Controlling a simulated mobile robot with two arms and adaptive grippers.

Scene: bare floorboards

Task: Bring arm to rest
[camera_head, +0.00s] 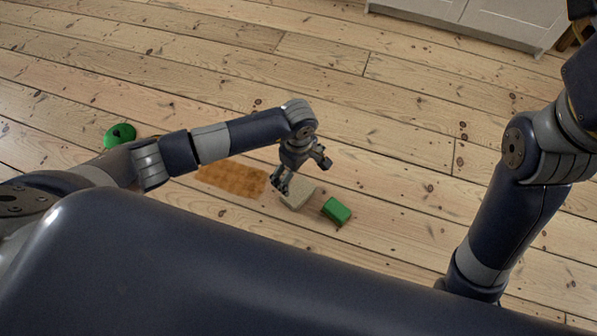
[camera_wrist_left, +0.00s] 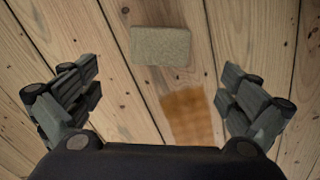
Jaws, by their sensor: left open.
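My left arm comes in from the left in the head view. Its gripper (camera_head: 281,184) points down just above a pale beige block (camera_head: 298,196), which it partly hides. In the left wrist view the left gripper (camera_wrist_left: 160,98) is open with nothing between its fingers. The beige block (camera_wrist_left: 161,46) lies on the floor beyond the fingertips there, apart from them. My right arm stands at the right of the head view; its gripper is outside the frame.
A green block (camera_head: 337,211) lies right of the beige block. An orange-brown patch (camera_head: 232,179) lies on the boards to the left and also shows in the wrist view (camera_wrist_left: 190,117). A green round object (camera_head: 119,136) is farther left. A white cabinet (camera_head: 480,18) stands at the back.

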